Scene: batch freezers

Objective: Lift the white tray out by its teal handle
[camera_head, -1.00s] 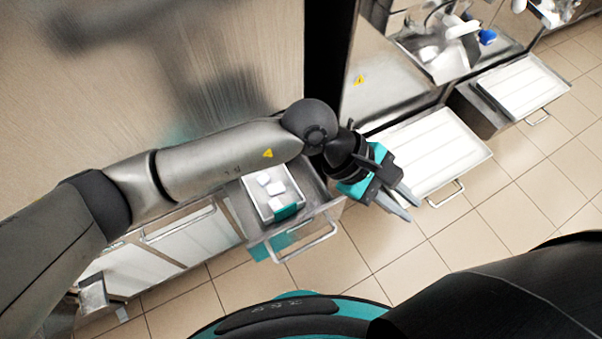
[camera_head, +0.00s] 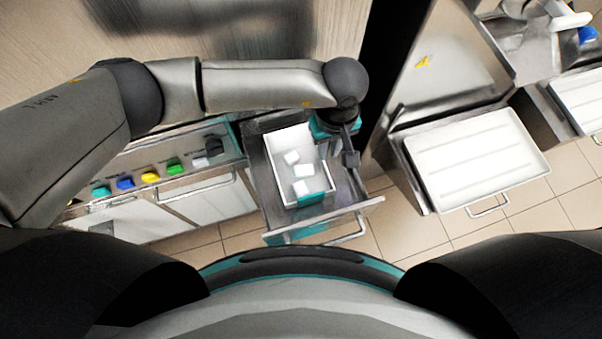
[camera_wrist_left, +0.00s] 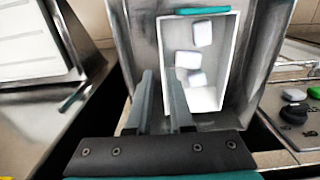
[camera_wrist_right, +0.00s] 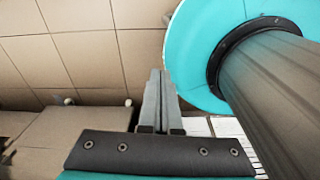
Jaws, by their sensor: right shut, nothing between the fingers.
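The white tray (camera_head: 288,142) lies in an open metal drawer (camera_head: 346,190) in the middle of the head view and holds several white blocks (camera_head: 303,171). Its teal handle (camera_head: 310,199) is at the end nearest my body; it also shows at the top of the left wrist view (camera_wrist_left: 202,10). My left gripper (camera_head: 352,162) is over the right side of the drawer, beside the tray. In the left wrist view its fingers (camera_wrist_left: 160,85) are apart with nothing visible between them. My right gripper (camera_wrist_right: 161,80) is shut and empty, away from the tray, pointing over the floor.
The drawer's bar handle (camera_head: 318,225) faces my body. A larger white tray (camera_head: 475,158) on a pulled-out shelf stands to the right. Coloured knobs (camera_head: 150,177) line a panel at left. Tiled floor lies between the drawer and the right unit.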

